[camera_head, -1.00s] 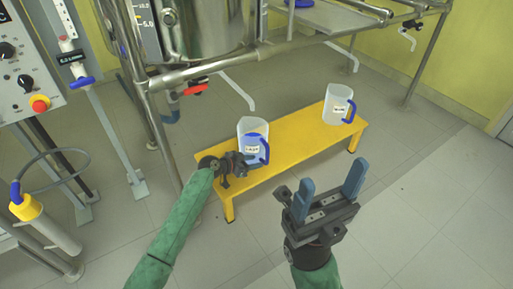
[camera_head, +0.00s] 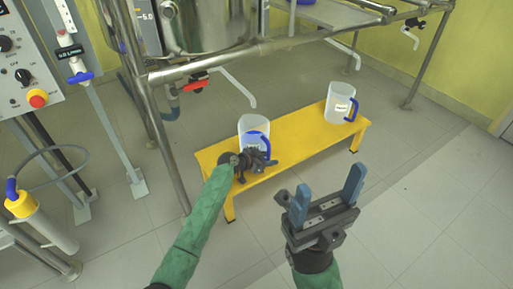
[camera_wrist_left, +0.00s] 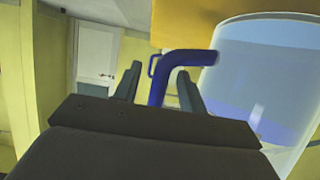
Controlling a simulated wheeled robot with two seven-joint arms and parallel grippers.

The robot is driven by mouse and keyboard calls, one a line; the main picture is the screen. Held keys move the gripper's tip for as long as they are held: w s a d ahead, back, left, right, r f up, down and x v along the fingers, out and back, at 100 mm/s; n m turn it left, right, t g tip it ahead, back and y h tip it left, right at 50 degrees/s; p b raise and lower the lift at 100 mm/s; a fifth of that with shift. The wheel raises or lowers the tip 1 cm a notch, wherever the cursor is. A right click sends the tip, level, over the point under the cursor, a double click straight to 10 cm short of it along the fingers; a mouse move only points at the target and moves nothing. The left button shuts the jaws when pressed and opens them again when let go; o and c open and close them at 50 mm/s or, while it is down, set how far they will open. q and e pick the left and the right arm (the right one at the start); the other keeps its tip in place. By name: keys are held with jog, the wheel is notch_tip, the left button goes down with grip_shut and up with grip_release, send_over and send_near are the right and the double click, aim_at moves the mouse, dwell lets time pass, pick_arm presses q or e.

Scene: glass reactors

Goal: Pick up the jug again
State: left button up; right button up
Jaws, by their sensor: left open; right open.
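Two translucent white jugs with blue handles stand on the yellow bench. The nearer jug (camera_head: 252,125) is at the bench's left part, and blue liquid shows in it in the left wrist view (camera_wrist_left: 265,80). My left gripper (camera_head: 266,158) is in front of this jug and hides its lower part and label. In the left wrist view the blue handle (camera_wrist_left: 172,68) lies between the two open fingers (camera_wrist_left: 155,90); contact cannot be told. The other jug (camera_head: 339,103) stands at the right end. My right gripper (camera_head: 328,196) is open and empty, in front of the bench.
The yellow bench (camera_head: 300,140) stands on a grey tiled floor with free room to the right. A steel frame (camera_head: 215,68) with a red-handled valve (camera_head: 196,84) and a bent outlet pipe (camera_head: 240,88) is behind and above it. A control panel (camera_head: 18,55) is at the left.

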pick_arm(q)
grip_shut()
dwell(1.4)
jog(key=shift+r, duration=0.15)
